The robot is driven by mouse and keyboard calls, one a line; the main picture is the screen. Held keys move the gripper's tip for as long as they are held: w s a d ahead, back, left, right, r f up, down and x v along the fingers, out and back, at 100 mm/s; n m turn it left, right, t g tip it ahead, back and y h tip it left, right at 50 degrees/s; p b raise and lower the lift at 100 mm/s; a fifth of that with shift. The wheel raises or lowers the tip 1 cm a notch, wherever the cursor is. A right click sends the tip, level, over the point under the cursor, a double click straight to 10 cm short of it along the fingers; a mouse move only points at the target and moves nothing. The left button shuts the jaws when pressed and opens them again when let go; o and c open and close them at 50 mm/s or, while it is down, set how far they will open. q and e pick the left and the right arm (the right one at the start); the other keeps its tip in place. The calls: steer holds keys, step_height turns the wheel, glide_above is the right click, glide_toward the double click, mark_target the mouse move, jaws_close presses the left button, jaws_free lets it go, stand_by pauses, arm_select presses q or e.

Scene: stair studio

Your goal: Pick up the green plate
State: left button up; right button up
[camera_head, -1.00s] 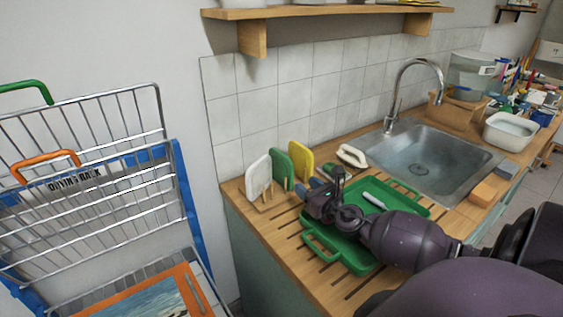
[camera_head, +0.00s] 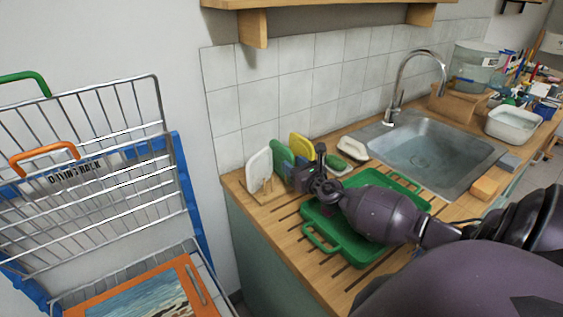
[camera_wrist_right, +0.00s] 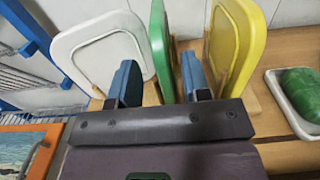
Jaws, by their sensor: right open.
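The green plate (camera_head: 282,156) stands on edge in a wooden rack (camera_head: 262,194), between a white plate (camera_head: 258,168) and a yellow plate (camera_head: 301,148). In the right wrist view the green plate (camera_wrist_right: 159,45) shows nearly edge-on. My right gripper (camera_wrist_right: 160,75) is open, with its two blue fingers on either side of the green plate's line and nothing visibly held. In the head view my right gripper (camera_head: 300,172) is close in front of the plates and hides their lower right parts. Contact cannot be told. My left gripper is not in view.
A green tray (camera_head: 322,238) lies under my right arm on the slatted wooden counter (camera_head: 270,226). A sink (camera_head: 435,160) with a tap is to the right. A dish with a green sponge (camera_wrist_right: 301,92) is right of the plates. A wire drying rack (camera_head: 90,150) stands left.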

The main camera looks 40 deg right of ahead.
steer(key=shift+w+d, duration=0.15)
steer(key=shift+w, duration=0.75)
steer(key=shift+w+d, duration=0.15)
steer(key=shift+w, duration=0.75)
jaws_close()
